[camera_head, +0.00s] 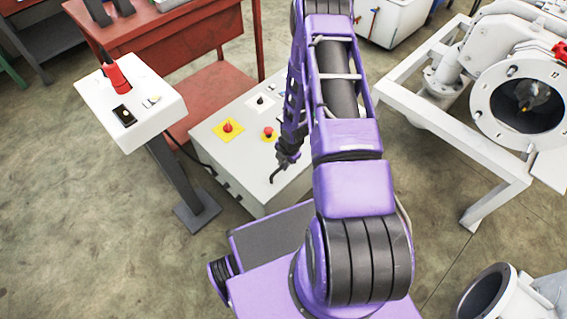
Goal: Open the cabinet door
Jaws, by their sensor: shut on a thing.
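The light grey cabinet (245,165) stands in the middle of the view, partly behind my arm. Its upper face carries red switches on yellow plates (228,128). My gripper (284,160) hangs over the near right part of this face. It is shut on a thin dark curved piece that looks like the door handle (275,175). The fingertips are small and dark, so the exact grip is hard to see. I see no clear gap at the door; its right side is hidden by my arm.
A white control post (130,100) with a red device (116,76) stands at left. A red workbench (185,35) is behind the cabinet. White machinery on a frame (450,130) is at right, with a flanged pipe (490,295) below it.

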